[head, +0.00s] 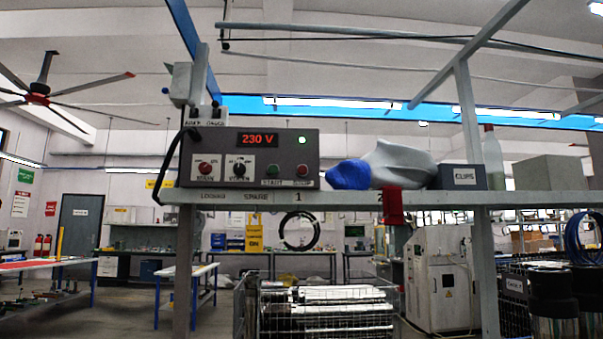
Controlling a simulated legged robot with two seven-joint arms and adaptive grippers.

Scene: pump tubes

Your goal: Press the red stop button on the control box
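The control box (228,158) is a grey box on the shelf, left of centre in the head view. Its display (258,140) reads 230 V in red. A green lamp (302,140) glows at its upper right. The red stop button (302,170) is at the lower right of the front face, beside a green button (273,170). Two white dial plates with knobs (206,168) are on the left of the face. Nothing covers the red button. Neither of my grippers shows in this view.
The shelf (340,198) runs across the view under the box. A grey and blue bundle (395,168), a labelled dark box (462,177) and a bottle (492,155) stand to the right. A red piece (392,205) hangs on the shelf edge. A wire basket (320,310) is below.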

